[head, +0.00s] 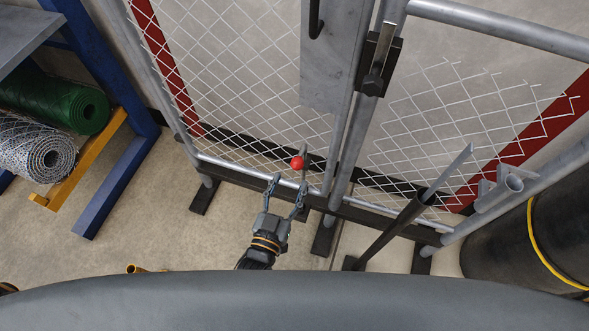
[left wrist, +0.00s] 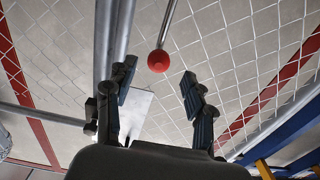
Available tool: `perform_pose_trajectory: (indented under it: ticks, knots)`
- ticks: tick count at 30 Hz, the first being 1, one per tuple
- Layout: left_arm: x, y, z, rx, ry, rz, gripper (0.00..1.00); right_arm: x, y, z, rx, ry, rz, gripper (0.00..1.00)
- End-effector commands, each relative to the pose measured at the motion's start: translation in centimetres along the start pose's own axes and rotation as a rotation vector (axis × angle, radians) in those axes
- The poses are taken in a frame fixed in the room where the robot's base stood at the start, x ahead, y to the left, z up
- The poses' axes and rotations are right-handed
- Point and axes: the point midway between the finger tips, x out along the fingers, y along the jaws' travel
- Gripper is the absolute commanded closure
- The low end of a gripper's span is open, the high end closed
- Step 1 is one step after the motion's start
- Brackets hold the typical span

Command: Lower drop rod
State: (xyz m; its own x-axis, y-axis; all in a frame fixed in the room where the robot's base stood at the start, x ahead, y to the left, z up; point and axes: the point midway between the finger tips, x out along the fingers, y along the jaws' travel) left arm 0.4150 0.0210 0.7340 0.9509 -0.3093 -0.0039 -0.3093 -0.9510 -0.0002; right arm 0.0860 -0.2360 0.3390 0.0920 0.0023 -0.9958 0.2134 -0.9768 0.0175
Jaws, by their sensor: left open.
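The drop rod shows as a short grey rod with a red ball knob (head: 298,162) near the bottom of the chain-link gate, left of the middle posts. In the left wrist view the red knob (left wrist: 158,61) sits on the end of a thin metal rod (left wrist: 168,22). My left gripper (head: 288,181) is open just below the knob in the head view, fingers pointing at it. In the left wrist view the knob appears between and beyond the open fingertips (left wrist: 157,80), with no visible contact. My right gripper is not in view.
Chain-link gate panels (head: 240,75) stand ahead, with a latch (head: 377,65) on the middle post. Left is a blue rack (head: 100,185) with green and grey mesh rolls. A slanted dark tube (head: 395,230) and a black drum (head: 530,250) stand right.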

Motion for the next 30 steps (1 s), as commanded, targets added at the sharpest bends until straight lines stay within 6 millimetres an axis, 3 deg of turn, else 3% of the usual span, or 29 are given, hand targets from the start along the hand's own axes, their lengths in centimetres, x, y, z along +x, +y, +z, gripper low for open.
perform_pose_trajectory:
  ticks: [3, 10, 30]
  knots:
    - [-2.6, 0.0, 0.1, 0.0, -0.004, 0.001, 0.46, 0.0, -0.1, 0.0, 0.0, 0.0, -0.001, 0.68]
    - [-5.4, 0.0, 0.1, 0.001, -0.001, 0.001, 0.46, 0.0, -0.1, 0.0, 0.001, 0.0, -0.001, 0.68]
    - [-5.8, 0.0, 0.1, 0.0, -0.002, 0.0, 0.46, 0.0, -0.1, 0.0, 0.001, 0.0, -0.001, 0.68]
